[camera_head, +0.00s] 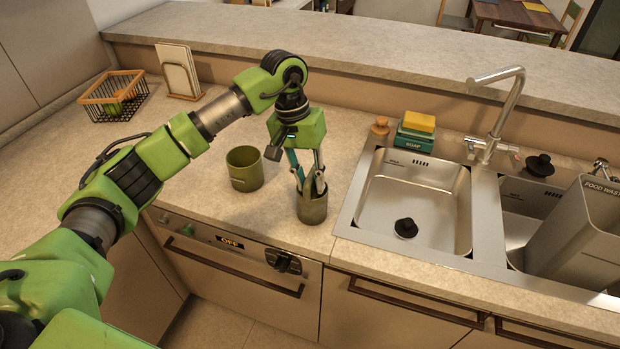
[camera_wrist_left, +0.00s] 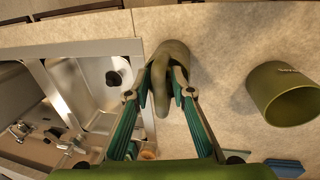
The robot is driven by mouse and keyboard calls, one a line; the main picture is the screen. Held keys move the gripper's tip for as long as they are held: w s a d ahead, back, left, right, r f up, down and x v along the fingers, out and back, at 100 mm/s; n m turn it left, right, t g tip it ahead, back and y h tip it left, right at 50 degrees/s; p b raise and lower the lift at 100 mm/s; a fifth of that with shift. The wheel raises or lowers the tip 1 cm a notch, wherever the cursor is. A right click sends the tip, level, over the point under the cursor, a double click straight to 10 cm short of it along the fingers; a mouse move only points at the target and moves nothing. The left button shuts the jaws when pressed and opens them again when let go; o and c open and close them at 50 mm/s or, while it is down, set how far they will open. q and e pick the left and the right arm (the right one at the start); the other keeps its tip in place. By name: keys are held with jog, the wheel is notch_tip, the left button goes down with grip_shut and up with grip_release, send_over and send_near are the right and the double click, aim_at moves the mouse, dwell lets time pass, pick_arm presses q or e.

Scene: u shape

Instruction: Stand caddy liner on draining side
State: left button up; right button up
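The caddy liner appears to be the tall grey container (camera_head: 575,238) lettered FOOD WASTE. It leans in the right sink basin (camera_head: 516,228), cut off by the right edge of the head view. My left gripper (camera_head: 309,184) points down at a dark olive cup (camera_head: 313,208) on the counter left of the sink. Its fingers come close together at the cup's mouth, also in the left wrist view (camera_wrist_left: 169,80). I cannot tell whether they press on the cup. My right gripper is not in view.
A green pot (camera_head: 245,170) stands left of the dark cup. The left basin (camera_head: 415,200) holds only a black plug (camera_head: 405,228). The tap (camera_head: 497,120), soap and sponge (camera_head: 417,128) are behind. A raised ledge runs along the back. The counter (camera_head: 190,125) has free room at left.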

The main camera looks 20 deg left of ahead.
pick_arm(q)
jog(key=shift+r, duration=0.1)
jog(key=shift+r, duration=0.15)
notch_tip(320, 180, up, 12)
jog(key=a+b, duration=0.2)
jog(key=b, duration=0.1)
jog(key=shift+a+f+b, duration=0.15)
jog(key=shift+f+b, duration=0.05)
jog(key=shift+b, duration=0.15)
jog(key=shift+f, duration=0.1)
